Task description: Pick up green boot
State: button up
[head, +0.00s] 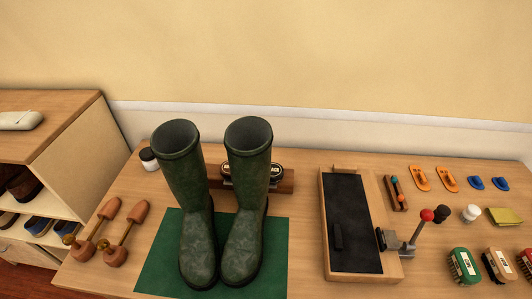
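Two tall green boots stand upright side by side on a dark green mat (160,272) on the wooden table. The left green boot (188,200) leans slightly, its open top toward the back left. The right green boot (247,200) stands close beside it, and their feet touch or nearly touch. Both toes point toward the front of the table. My gripper does not show in the head view.
Wooden shoe trees (110,235) lie left of the mat. A small jar (149,160) and polish tins (275,171) stand behind the boots. A wooden tray (326,255) with a black pad and lever is at right, with several brushes (463,266) beyond. A shelf (68,150) stands at left.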

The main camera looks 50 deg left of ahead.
aim_at(175, 144)
jog(key=u, duration=2.2)
